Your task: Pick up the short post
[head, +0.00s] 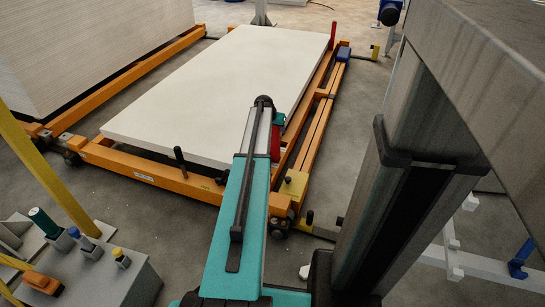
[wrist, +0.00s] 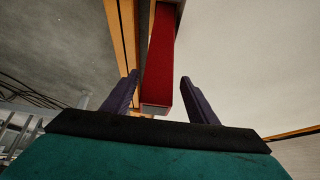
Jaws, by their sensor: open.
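A red post (wrist: 160,55) shows in the wrist view, with its near end between the two dark fingers of my gripper (wrist: 160,76). The gripper is open, with a gap on each side of the post and no visible contact. Depth between the post and fingers is hard to judge. In the head view a red piece (head: 277,140) shows just right of my arm's far end, partly hidden by the arm; my fingers are hidden there. Another red post (head: 333,35) stands at the frame's far corner, and a short black post (head: 180,162) stands at its near edge.
A large white panel stack (head: 215,80) lies on an orange wheeled frame (head: 140,170). Another tall stack (head: 85,45) is at the left. A grey control box (head: 105,275) with buttons and a yellow bar (head: 45,172) are at lower left. Orange rails run close beside my arm.

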